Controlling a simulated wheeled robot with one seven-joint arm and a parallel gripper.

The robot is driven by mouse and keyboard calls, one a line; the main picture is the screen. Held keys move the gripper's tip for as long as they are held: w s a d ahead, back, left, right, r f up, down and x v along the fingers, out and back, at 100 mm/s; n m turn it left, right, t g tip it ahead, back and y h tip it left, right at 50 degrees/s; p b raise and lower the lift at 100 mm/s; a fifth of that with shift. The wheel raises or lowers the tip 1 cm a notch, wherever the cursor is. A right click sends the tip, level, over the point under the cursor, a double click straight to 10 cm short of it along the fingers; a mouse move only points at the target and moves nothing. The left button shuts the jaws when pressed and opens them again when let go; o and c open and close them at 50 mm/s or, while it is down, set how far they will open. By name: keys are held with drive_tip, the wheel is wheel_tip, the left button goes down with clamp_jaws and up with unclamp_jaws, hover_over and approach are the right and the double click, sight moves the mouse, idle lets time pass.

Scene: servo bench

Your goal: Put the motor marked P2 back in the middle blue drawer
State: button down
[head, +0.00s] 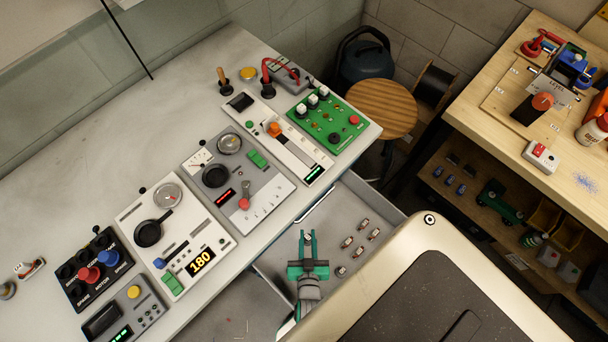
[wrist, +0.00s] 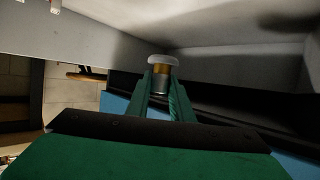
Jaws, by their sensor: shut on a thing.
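My gripper (head: 307,240) is over an open drawer (head: 345,208) under the bench, its green fingers pointing toward the bench. In the wrist view my gripper (wrist: 161,92) is shut on a small motor (wrist: 161,70) with a pale rounded top and a brass and grey body. No P2 mark is readable on it. In the head view the motor is too small to make out clearly between the fingers. Blue surfaces (wrist: 117,104) show behind the fingers in the wrist view.
The bench (head: 90,150) carries several instrument panels, including a green board (head: 328,122) near its edge. A round wooden stool (head: 382,108) stands behind the drawer. A wooden workbench (head: 500,105) with a loaded lower shelf is at the right. The drawer floor left of the standing motors looks clear.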

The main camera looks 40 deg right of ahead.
drive_tip(key=f+x, duration=0.1)
drive_tip(key=x, duration=0.3)
drive_tip(key=f+x, duration=0.1)
drive_tip(key=x, duration=0.4)
drive_tip(key=s+f+x, duration=0.1)
drive_tip(key=x, duration=0.3)
drive_tip(key=shift+w+a+f, duration=0.1)
drive_tip(key=shift+w+a, duration=0.1)
drive_tip(key=shift+w, duration=0.1)
drive_tip(key=shift+w+d+f, duration=0.4)
drive_tip(key=shift+f, duration=1.7)
drive_tip(key=shift+f, duration=0.15)
drive_tip(key=c, duration=1.6)
unclamp_jaws()
drive_tip(key=shift+s, duration=0.1)
drive_tip(key=shift+o, duration=0.2)
